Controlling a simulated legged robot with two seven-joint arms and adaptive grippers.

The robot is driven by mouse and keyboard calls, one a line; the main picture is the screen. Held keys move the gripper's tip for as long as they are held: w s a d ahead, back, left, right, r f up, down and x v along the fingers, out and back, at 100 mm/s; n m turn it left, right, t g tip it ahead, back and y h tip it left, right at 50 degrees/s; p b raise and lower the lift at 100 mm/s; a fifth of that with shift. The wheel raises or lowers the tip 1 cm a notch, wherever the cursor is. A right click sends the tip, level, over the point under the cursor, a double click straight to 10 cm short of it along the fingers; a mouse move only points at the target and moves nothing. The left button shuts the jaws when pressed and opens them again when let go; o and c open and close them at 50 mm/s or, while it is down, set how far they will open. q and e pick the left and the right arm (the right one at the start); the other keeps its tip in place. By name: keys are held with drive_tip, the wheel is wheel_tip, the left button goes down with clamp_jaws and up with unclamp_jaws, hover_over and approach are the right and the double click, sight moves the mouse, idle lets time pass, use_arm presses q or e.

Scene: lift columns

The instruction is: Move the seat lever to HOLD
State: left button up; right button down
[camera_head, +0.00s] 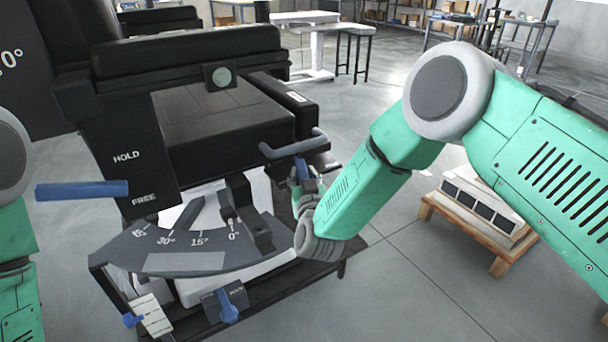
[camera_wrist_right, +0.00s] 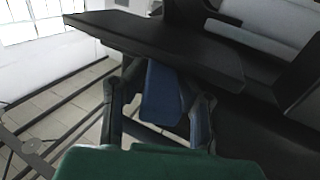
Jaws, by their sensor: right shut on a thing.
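A blue lever bar (camera_head: 82,190) sticks out to the left beside the black column (camera_head: 140,150), level with its FREE label and below its HOLD label. My right gripper (camera_head: 303,178) is at the right side of the black padded seat (camera_head: 215,115), below a grey bar handle. It is shut on a blue handle, which shows between its two fingers in the right wrist view (camera_wrist_right: 163,92), under a black panel (camera_wrist_right: 160,42). I cannot tell which blue handle is the seat lever. My left arm shows at the left edge; its gripper is out of view.
A grey angle scale plate (camera_head: 185,262) with marks down to 0° lies in front of the seat. Small blue knobs (camera_head: 228,306) sit on the lower frame. A wooden pallet (camera_head: 480,225) with a box stands at right. Open floor lies in front at right.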

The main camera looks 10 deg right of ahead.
drive_tip(key=shift+s+f, duration=0.1)
drive_tip(key=shift+f, duration=0.1)
drive_tip(key=c, duration=1.3)
unclamp_jaws()
drive_tip(key=shift+a, duration=0.1)
drive_tip(key=shift+r, duration=0.1)
drive_tip(key=s, duration=1.1)
drive_tip(key=shift+s+a, duration=0.35)
drive_tip(key=shift+a, duration=0.05)
